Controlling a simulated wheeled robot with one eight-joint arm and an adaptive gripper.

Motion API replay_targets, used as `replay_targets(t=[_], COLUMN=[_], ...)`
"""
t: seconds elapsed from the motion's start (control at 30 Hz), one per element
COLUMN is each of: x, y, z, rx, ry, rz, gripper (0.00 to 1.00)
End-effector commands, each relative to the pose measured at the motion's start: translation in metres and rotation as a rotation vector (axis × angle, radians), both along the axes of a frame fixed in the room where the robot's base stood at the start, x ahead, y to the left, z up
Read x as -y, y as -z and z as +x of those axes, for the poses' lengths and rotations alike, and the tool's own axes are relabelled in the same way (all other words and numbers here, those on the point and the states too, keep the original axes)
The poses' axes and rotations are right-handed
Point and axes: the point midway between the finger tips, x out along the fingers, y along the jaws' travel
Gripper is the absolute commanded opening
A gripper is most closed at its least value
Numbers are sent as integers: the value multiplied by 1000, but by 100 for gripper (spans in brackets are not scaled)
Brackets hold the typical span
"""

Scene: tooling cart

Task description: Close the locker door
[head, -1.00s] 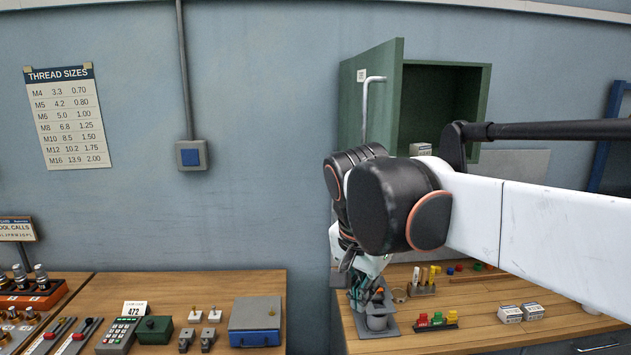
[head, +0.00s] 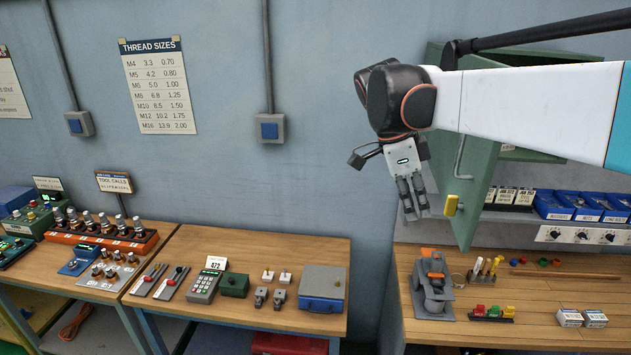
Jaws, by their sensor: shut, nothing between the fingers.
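The green locker door (head: 481,190) stands open at the left side of the green locker, seen nearly edge-on. It carries a grey bar handle (head: 460,158) and a yellow piece (head: 451,205) near its lower left edge. My arm hides most of the locker; a strip of its underside (head: 530,155) shows below the arm. My gripper (head: 411,215) hangs with its fingers pointing down, just left of the door in the picture. It is shut and empty. A gap shows between the fingers and the door; I cannot tell the depth between them.
Below the door is a wooden bench (head: 535,330) with a grey-orange device (head: 432,285), coloured blocks (head: 490,311) and small boxes (head: 570,318). Blue bins (head: 570,205) stand behind it. A second bench (head: 310,250) is at left.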

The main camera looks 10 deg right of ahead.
Motion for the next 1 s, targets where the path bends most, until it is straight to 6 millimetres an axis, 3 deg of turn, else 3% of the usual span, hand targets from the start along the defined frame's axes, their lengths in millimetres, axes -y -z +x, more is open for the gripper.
replay_targets(t=[0.37,0.6,1.0], x=[27,56,62], y=[64,61,62], z=[-8,-18,-20], rx=[0,0,0], ry=[2,1,-1], rz=[0,0,0], gripper=[0,0,0])
